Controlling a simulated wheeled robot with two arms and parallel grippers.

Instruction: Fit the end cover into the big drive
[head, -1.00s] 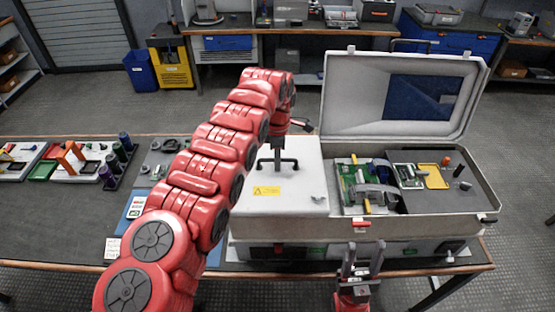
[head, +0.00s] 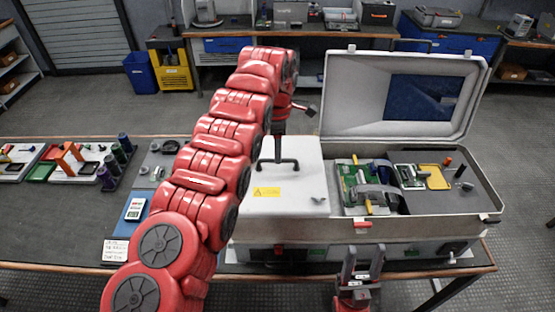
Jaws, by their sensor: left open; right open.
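The end cover, which I take to be the pale panel (head: 300,180) with a yellow warning label and a dark handle (head: 277,162), lies over the left part of the big drive (head: 410,230). The drive is a large grey case with its hinged lid raised. I cannot tell whether the cover sits fully flush. My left arm reaches over the cover from the left. My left gripper (head: 278,148) is open just at or above the handle, its fingers partly hidden by the arm. My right gripper (head: 359,265) is open and empty, in front of the case at the bottom.
The drive's open right part holds a green circuit board (head: 350,190), a yellow-framed part (head: 437,178) and a dark post (head: 461,171). Another bench stands behind.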

